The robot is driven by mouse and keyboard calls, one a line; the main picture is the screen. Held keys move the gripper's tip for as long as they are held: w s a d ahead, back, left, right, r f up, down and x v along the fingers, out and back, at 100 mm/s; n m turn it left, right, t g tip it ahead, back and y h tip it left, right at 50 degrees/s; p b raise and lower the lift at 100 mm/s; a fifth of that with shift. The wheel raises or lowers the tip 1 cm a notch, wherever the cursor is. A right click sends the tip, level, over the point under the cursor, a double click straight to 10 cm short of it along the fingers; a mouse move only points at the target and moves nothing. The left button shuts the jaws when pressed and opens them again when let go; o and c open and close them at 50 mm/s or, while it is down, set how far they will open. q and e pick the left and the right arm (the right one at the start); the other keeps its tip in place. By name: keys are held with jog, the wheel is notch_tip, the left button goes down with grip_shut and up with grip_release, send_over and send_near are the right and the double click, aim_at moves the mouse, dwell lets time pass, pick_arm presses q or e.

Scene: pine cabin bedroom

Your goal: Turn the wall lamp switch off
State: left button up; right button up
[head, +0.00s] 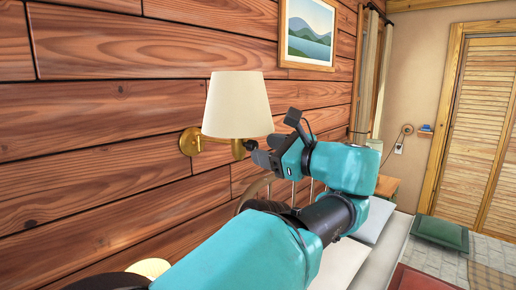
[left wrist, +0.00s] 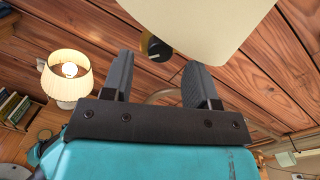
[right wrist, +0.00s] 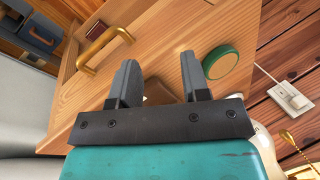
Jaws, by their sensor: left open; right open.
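The wall lamp has a cream shade (head: 237,105) on a brass arm with a round brass wall plate (head: 190,142). I see no clear glow on the shade, and its bulb is hidden. In the left wrist view, the shade (left wrist: 200,25) fills the top, and a dark round knob with brass (left wrist: 155,46), seemingly the lamp's switch, shows just beyond the fingertips. My left gripper (left wrist: 158,66) is open and empty, with the knob in line with the gap. In the head view it (head: 256,151) is close to the lamp's right side. My right gripper (right wrist: 158,60) is open and empty.
A lit table lamp (left wrist: 68,85) stands left in the left wrist view. My right gripper is near a wooden drawer unit with a brass handle (right wrist: 88,60) and a green round object (right wrist: 220,62). A white wall fitting (right wrist: 290,97) is beside it. A bed with pillows (head: 375,220) lies right.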

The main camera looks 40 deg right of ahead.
aim_at(256, 147)
pick_arm(q)
jog(key=v, duration=1.4)
jog(key=m, duration=0.6)
jog(key=shift+w+d+m+y, duration=0.15)
jog(key=shift+w+m+y, duration=0.15)
jog(key=shift+w+m, duration=0.1)
jog(key=x, duration=1.7)
jog(key=shift+w+f, duration=0.15)
jog(key=shift+w, duration=0.05)
jog(key=c, duration=0.9)
jog(key=shift+c, duration=0.2)
